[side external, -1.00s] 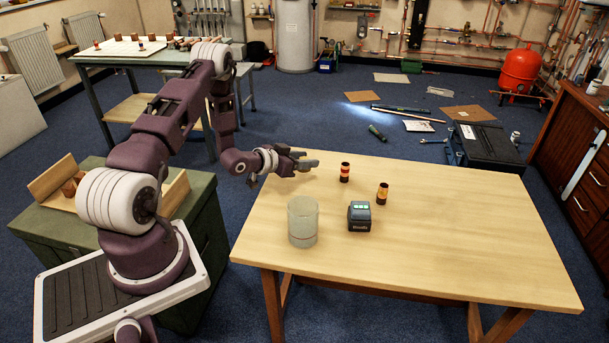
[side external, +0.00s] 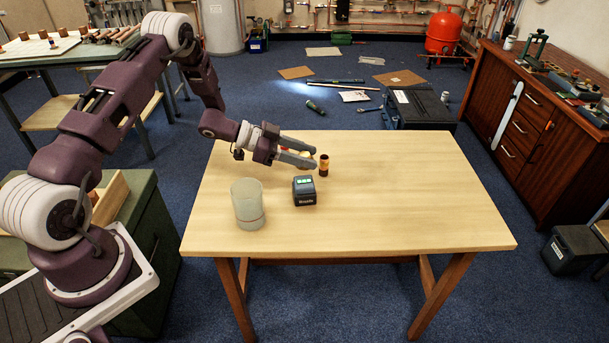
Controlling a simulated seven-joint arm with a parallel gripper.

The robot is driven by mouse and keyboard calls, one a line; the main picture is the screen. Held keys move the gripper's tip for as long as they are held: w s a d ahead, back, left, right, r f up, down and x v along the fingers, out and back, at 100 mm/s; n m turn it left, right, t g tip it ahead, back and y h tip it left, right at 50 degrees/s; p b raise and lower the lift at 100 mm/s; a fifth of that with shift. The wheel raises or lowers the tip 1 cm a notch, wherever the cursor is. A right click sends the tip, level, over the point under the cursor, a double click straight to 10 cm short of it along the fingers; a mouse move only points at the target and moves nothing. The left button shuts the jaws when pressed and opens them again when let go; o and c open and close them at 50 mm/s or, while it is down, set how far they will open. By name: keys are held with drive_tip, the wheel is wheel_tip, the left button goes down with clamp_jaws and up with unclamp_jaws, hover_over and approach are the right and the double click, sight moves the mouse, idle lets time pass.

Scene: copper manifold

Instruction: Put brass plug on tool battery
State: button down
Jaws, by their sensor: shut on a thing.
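The tool battery (side external: 304,193) is a small dark block with green marks on top, standing on the wooden table.
A translucent jar (side external: 248,206) stands left of the battery, close to it. The right half of the wooden table (side external: 430,200) is clear. A dark toolbox (side external: 420,108) lies on the floor beyond the table.

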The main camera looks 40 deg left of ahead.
sight(305, 181)
wheel_tip(305, 181, down, 5)
drive_tip(key=shift+f, duration=0.2)
drive_tip(key=shift+f, duration=0.15)
drive_tip(key=c, duration=0.8)
unclamp_jaws()
drive_tip(key=shift+c, duration=0.2)
